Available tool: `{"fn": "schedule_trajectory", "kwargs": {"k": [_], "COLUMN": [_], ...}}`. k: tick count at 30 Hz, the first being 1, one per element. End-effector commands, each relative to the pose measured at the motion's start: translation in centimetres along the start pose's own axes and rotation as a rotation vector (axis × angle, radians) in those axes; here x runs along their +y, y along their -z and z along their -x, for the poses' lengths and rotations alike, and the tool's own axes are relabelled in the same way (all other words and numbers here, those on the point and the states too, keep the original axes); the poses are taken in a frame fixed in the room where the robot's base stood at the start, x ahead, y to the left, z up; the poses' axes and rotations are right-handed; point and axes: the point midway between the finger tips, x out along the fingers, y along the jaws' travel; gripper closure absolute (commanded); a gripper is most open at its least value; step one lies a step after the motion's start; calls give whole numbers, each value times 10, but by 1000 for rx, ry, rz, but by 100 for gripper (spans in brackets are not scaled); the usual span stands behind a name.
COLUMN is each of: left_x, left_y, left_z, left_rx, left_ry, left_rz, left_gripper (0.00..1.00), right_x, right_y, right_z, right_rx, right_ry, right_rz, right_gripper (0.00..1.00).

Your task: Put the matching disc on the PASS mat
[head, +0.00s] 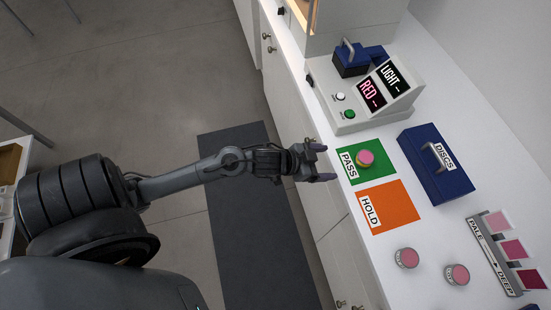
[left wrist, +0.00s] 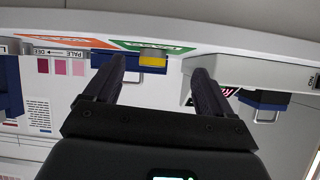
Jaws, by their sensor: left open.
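A pink disc with a yellow side (head: 366,158) sits on the green PASS mat (head: 380,176). In the left wrist view its yellow side (left wrist: 153,61) shows between my fingers, beyond their tips. Two more pink discs with grey sides, one (head: 406,258) and another (head: 457,274), stand on the white counter below the orange HOLD mat (head: 395,205). My left gripper (head: 323,163) is open and empty at the counter's edge, left of the PASS mat and apart from the disc. My right gripper is not in view.
A grey device (head: 350,113) shows "LIGHT –" and "RED –" and has a white and a green button. A closed blue DISCS box (head: 450,180) stands right of the mats. A PALE-to-DEEP rack (head: 489,255) holds three pink swatches.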

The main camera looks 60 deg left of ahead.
Motion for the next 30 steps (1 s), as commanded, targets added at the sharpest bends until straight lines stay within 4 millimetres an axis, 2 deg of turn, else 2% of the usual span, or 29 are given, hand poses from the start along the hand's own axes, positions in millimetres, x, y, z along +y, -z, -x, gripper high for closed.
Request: {"fn": "schedule_trajectory", "kwargs": {"k": [5, 9, 15, 20, 30], "left_x": [24, 45, 72, 80, 80], "left_y": [-46, -79, -107, -114, -113], "left_z": [36, 75, 122, 136, 138], "left_rx": [-255, -480, -704, -771, -775], "left_ry": [127, 158, 125, 104, 103], "left_rz": [50, 99, 160, 179, 178], "left_gripper": [16, 16, 16, 16, 16], "right_x": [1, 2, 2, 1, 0], "right_y": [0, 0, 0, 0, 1], "right_z": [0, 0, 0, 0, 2], "right_rx": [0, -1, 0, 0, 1], "right_ry": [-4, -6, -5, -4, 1], "right_rz": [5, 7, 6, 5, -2], "right_gripper": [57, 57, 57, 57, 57]}}
